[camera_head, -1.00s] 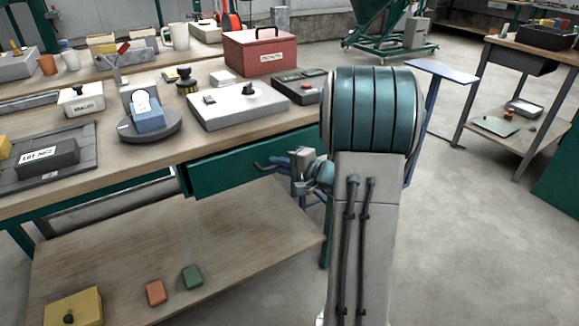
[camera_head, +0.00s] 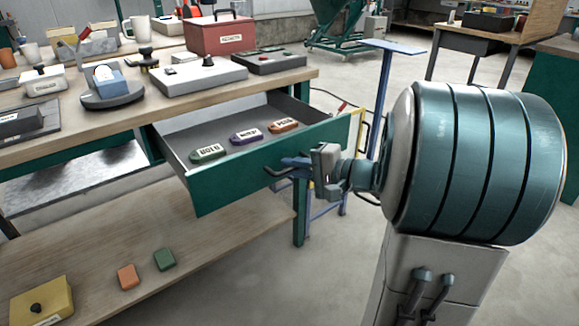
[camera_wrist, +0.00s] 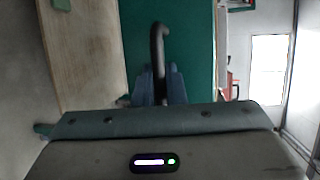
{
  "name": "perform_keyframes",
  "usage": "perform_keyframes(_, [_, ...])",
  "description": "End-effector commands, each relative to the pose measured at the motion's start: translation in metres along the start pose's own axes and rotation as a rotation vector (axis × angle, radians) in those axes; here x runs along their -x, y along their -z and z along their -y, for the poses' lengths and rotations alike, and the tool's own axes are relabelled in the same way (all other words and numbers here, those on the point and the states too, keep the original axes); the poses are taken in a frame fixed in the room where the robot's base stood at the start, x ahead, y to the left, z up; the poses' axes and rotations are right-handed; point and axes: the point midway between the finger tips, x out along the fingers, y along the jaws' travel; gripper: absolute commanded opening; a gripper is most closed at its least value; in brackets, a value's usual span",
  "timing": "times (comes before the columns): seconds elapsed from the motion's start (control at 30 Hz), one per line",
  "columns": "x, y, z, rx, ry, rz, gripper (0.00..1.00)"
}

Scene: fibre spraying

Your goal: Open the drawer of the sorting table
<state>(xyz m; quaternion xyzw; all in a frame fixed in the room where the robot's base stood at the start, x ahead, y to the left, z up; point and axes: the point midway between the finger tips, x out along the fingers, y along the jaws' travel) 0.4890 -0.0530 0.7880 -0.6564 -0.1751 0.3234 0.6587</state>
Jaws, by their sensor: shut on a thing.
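The sorting table (camera_head: 120,140) has a wooden top, and its green-fronted drawer (camera_head: 243,165) is pulled well out toward me. Inside the grey drawer lie a green tag (camera_head: 208,153), a purple tag (camera_head: 246,136) and an orange tag (camera_head: 283,126) with white labels. My gripper (camera_head: 297,163) is at the drawer front, shut on the dark drawer handle (camera_head: 277,171). In the wrist view the blue fingers (camera_wrist: 160,88) close around the dark curved handle (camera_wrist: 158,42) against the green front. The handle part between the fingers is hidden.
On the tabletop stand a red box (camera_head: 217,33), a white box with a black knob (camera_head: 190,78) and a dark control box (camera_head: 268,61). A lower shelf (camera_head: 90,260) holds a yellow box (camera_head: 42,303) and small blocks. A blue stand (camera_head: 385,75) is behind the drawer.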

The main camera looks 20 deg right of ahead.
Motion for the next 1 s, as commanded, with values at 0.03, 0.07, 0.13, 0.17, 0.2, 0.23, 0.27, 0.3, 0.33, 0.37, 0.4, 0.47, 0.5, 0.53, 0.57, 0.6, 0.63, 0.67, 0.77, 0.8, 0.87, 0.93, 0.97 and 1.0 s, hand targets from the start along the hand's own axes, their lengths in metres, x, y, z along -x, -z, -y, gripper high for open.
perform_keyframes(0.03, [0.004, -0.003, -0.003, 0.001, 0.000, 0.006, 0.00])
perform_keyframes(0.07, [0.006, -0.004, -0.003, 0.001, 0.000, 0.006, 0.00])
perform_keyframes(0.13, [0.012, -0.005, -0.004, 0.000, 0.001, 0.005, 0.00])
perform_keyframes(0.17, [0.013, -0.006, -0.004, 0.000, 0.000, 0.005, 0.00])
perform_keyframes(0.2, [0.015, -0.006, -0.004, 0.000, 0.000, 0.006, 0.00])
perform_keyframes(0.23, [0.016, -0.007, -0.004, 0.000, 0.000, 0.006, 0.00])
perform_keyframes(0.27, [0.017, -0.007, -0.005, 0.000, 0.000, 0.007, 0.00])
perform_keyframes(0.3, [0.018, -0.007, -0.005, -0.001, 0.000, 0.006, 0.00])
perform_keyframes(0.33, [0.018, -0.007, -0.005, -0.001, 0.000, 0.006, 0.00])
perform_keyframes(0.37, [0.019, -0.007, -0.005, -0.001, 0.000, 0.005, 0.00])
perform_keyframes(0.4, [0.019, -0.007, -0.005, -0.001, 0.000, 0.005, 0.00])
perform_keyframes(0.47, [0.019, -0.007, -0.005, -0.001, 0.000, 0.005, 0.00])
perform_keyframes(0.5, [0.019, -0.007, -0.005, -0.001, 0.000, 0.005, 0.00])
perform_keyframes(0.53, [0.019, -0.007, -0.005, -0.001, 0.000, 0.005, 0.00])
perform_keyframes(0.57, [0.019, -0.007, -0.005, -0.001, 0.000, 0.004, 0.00])
perform_keyframes(0.6, [0.019, -0.007, -0.005, -0.001, 0.000, 0.004, 0.00])
perform_keyframes(0.63, [0.019, -0.007, -0.005, -0.001, 0.000, 0.004, 0.00])
perform_keyframes(0.67, [0.019, -0.007, -0.005, -0.001, 0.000, 0.004, 0.00])
perform_keyframes(0.77, [0.019, -0.007, -0.004, -0.001, 0.000, 0.004, 0.19])
perform_keyframes(0.8, [0.019, -0.007, -0.004, -0.001, 0.000, 0.003, 0.19])
perform_keyframes(0.87, [0.019, -0.007, -0.004, -0.001, 0.000, 0.003, 0.19])
perform_keyframes(0.93, [0.019, -0.006, -0.004, -0.001, 0.000, 0.002, 0.19])
perform_keyframes(0.97, [0.019, -0.006, -0.004, -0.001, 0.000, 0.002, 0.19])
perform_keyframes(1.0, [0.021, -0.006, -0.004, -0.001, 0.000, 0.001, 0.19])
